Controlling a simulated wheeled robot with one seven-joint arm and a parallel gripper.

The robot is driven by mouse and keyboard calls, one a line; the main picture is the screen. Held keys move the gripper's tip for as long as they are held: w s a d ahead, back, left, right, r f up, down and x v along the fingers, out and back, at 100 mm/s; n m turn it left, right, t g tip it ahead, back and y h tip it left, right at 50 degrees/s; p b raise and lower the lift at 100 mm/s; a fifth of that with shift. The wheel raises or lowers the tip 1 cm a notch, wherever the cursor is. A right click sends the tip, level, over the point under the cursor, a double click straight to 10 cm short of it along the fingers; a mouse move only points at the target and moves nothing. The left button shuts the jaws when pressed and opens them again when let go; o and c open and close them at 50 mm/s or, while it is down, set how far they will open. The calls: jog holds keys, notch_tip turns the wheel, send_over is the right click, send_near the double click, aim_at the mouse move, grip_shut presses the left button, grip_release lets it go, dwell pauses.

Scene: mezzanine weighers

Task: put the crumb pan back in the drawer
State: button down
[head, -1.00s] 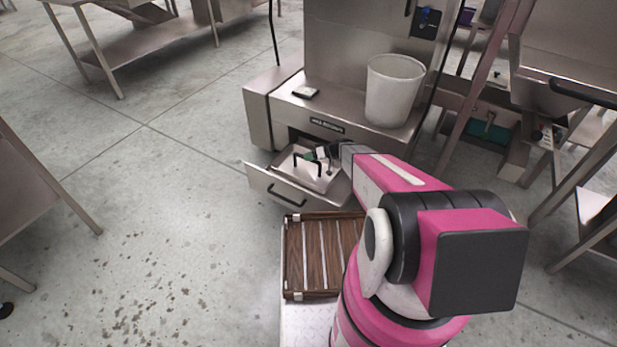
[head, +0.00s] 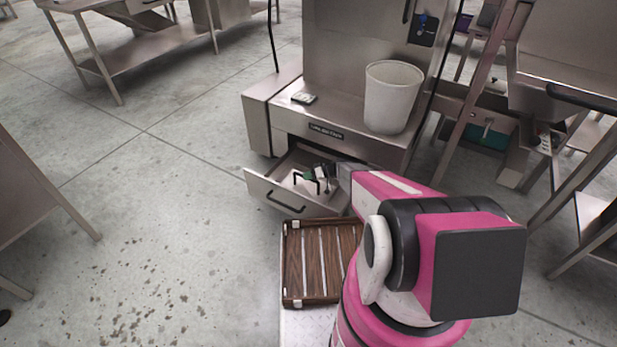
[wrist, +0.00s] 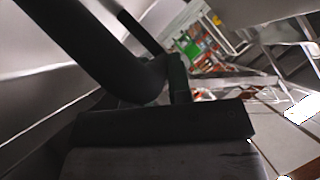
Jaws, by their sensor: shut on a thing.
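The crumb pan (head: 303,188) is a shallow steel tray with a black bar handle, seen in the head view inside the outline of the open drawer (head: 262,192). The drawer is steel, with a black handle on its front, pulled out from the base of the steel machine. My gripper (head: 325,173) is over the drawer's right part, shut on the crumb pan. In the wrist view, a thick black bar handle (wrist: 145,82) lies close by the jaws. My arm hides the drawer's right end, and I cannot tell whether the pan rests on the drawer's floor.
A white bucket (head: 391,98) and a small dark-topped item (head: 304,98) stand on the machine's ledge (head: 340,118).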

jog(key=c, duration=1.1)
grip_release()
jog(key=shift+o, duration=0.2)
jog(key=v, duration=1.2)
jog(key=s+d+r+m+g+h, duration=0.1)
jog(key=s+r+m+h, duration=0.2)
jog(key=s+r+h, duration=0.3)
jog(key=s+d+r+m+g+h, duration=0.1)
jog(key=s+r+m+h, duration=0.3)
jog(key=s+r, duration=1.3)
notch_tip(320, 180, up, 4)
jog(key=shift+d+f+h, duration=0.1)
jog(key=shift+d+h, duration=0.55)
jog(key=shift+h, duration=0.45)
